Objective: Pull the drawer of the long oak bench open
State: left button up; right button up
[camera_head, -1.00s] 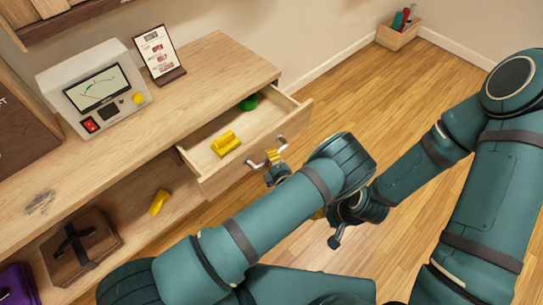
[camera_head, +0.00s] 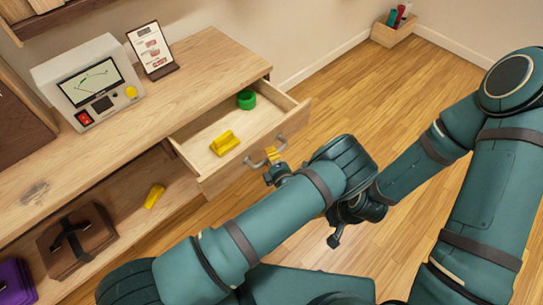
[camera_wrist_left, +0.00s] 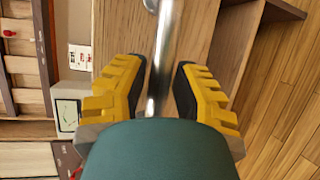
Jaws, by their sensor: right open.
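The long oak bench (camera_head: 125,125) runs along the left. Its drawer (camera_head: 255,158) is pulled part of the way out. A yellow block (camera_head: 225,143) and a green ring (camera_head: 246,99) lie inside it. The drawer front carries a metal bar handle (camera_head: 281,139), which also shows in the left wrist view (camera_wrist_left: 163,45). My left gripper (camera_head: 271,165) is at the handle, with the bar between its yellow fingers (camera_wrist_left: 160,90), close against them. My right gripper (camera_head: 338,228) is open and empty over the floor, partly hidden behind my left arm.
A meter box (camera_head: 90,80) and a sign stand (camera_head: 152,50) are on the bench top. A brown case (camera_head: 78,240), a yellow block (camera_head: 154,196) and a purple item (camera_head: 15,280) are on the lower shelf. The wooden floor beyond the drawer is clear up to a small bin (camera_head: 393,32).

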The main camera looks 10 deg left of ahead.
pick_arm(q)
jog(key=shift+o, duration=1.2)
notch_tip(320, 180, up, 10)
jog(key=shift+r, duration=0.1)
